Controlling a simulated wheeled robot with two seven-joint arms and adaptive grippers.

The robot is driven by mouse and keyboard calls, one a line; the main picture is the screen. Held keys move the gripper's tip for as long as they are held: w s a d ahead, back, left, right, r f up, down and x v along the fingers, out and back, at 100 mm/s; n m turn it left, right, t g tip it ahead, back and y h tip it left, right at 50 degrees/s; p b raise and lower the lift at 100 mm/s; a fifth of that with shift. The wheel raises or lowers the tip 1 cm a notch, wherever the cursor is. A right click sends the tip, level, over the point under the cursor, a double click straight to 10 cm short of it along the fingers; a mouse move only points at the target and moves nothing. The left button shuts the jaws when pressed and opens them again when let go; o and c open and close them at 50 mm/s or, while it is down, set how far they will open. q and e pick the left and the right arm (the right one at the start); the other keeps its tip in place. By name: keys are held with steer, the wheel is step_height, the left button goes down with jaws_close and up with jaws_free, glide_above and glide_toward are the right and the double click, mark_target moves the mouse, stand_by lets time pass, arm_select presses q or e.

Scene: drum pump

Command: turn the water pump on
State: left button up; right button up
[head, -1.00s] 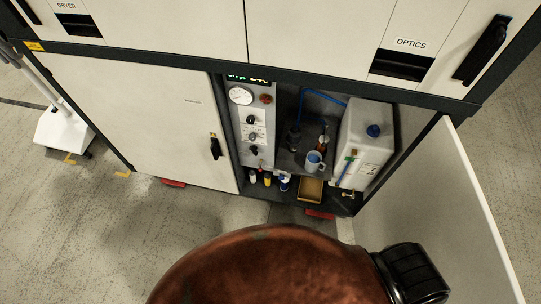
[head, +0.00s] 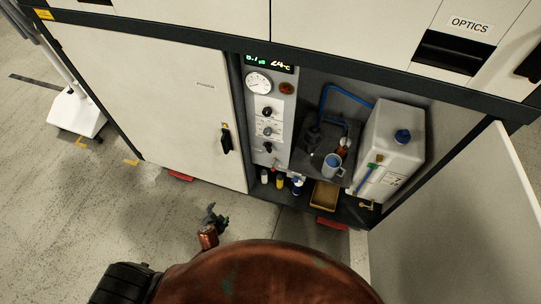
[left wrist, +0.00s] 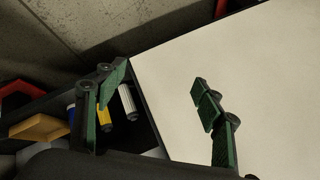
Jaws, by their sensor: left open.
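The pump control panel (head: 266,120) stands inside the open cabinet bay in the head view. It has a lit display (head: 269,61), a round gauge (head: 258,83), a red-brown button (head: 286,88) and three dark knobs, the middle one here (head: 267,131). I cannot tell which of these switches the pump. My left gripper (head: 214,218) is low in front of the closed cabinet door, left of and below the panel. In the left wrist view its green-padded fingers (left wrist: 157,88) are open and empty. My right gripper is not in view.
A white canister (head: 391,150) and a mug (head: 332,166) stand right of the panel. Small bottles (head: 280,181) and a yellow tray (head: 324,195) are below. The closed door (head: 150,100) is left, the open door (head: 460,220) right. The floor in front is clear.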

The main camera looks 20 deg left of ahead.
arm_select(q)
steer(key=w+d+r+m+t+b, duration=0.35)
steer(key=w+d+r+b, duration=0.2)
steer(key=w+r, duration=0.6)
steer(key=m+t+h+b, duration=0.2)
steer(key=t+h+b, duration=0.15)
steer(key=t, duration=0.35)
glide_toward(268, 150)
steer(key=w, duration=0.5)
steer(key=w+b, duration=0.1)
steer(key=w, duration=0.2)
steer(key=shift+w+d+r, duration=0.15)
steer(key=shift+r, duration=0.05)
steer(key=shift+w, duration=0.45)
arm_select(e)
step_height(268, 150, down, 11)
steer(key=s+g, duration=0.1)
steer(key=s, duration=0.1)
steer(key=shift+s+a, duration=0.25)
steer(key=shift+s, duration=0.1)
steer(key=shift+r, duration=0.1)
arm_select(q)
steer(key=c, duration=1.2)
